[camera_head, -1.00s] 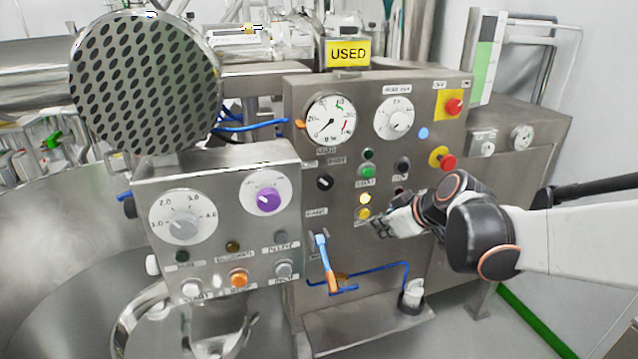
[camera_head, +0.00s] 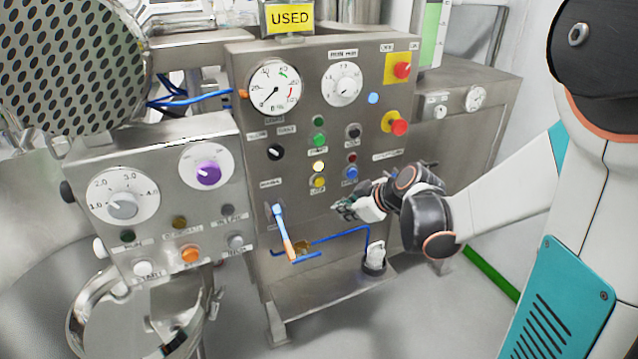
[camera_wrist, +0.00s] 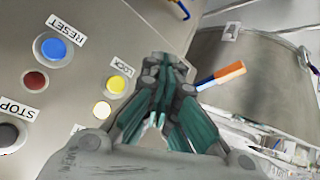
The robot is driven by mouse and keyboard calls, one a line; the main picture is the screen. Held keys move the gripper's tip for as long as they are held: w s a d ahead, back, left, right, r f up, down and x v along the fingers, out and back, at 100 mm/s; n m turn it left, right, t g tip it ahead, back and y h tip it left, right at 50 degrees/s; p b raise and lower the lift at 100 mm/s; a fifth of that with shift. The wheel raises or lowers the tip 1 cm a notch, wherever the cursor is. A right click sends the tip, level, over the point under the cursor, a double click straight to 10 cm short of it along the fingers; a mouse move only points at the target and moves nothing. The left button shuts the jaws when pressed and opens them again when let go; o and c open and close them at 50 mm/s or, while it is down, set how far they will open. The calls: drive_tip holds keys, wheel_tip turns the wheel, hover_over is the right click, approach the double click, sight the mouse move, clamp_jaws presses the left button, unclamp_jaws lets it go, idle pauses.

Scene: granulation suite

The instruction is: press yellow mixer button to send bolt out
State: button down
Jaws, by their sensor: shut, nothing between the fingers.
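The yellow button (camera_head: 319,181) is on the steel control panel, right below a lit pale-yellow lamp (camera_head: 319,166). In the wrist view the yellow button (camera_wrist: 117,84) has a LOCK label, and the lit lamp (camera_wrist: 102,109) is beside it. My gripper (camera_head: 340,206) is shut and empty, below and right of the yellow button and apart from it. In the wrist view the fingers of my gripper (camera_wrist: 160,121) are right of the button. I cannot make out a bolt in either view.
A blue RESET button (camera_wrist: 54,49) and a dark red lamp (camera_wrist: 35,80) are near the yellow button. Red emergency buttons (camera_head: 398,126) are higher on the panel. A blue-and-orange lever (camera_head: 284,232) sticks out at lower left. A second control box (camera_head: 180,200) stands left.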

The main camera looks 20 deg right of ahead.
drive_tip(key=w, duration=0.8)
drive_tip(key=shift+w+a, duration=0.2)
drive_tip(key=shift+a, duration=0.1)
drive_tip(key=shift+w, duration=0.1)
idle(1.1)
drive_tip(key=shift+w, duration=0.3)
drive_tip(key=shift+w+a+b, duration=0.1)
drive_tip(key=shift+w+b, duration=0.2)
drive_tip(key=shift+w, duration=0.1)
idle(0.7)
idle(0.4)
drive_tip(key=shift+s, duration=0.95)
drive_tip(key=shift+s+d, duration=0.15)
drive_tip(key=shift+s, duration=1.05)
drive_tip(key=shift+s+d, duration=0.1)
drive_tip(key=shift+s, duration=1.1)
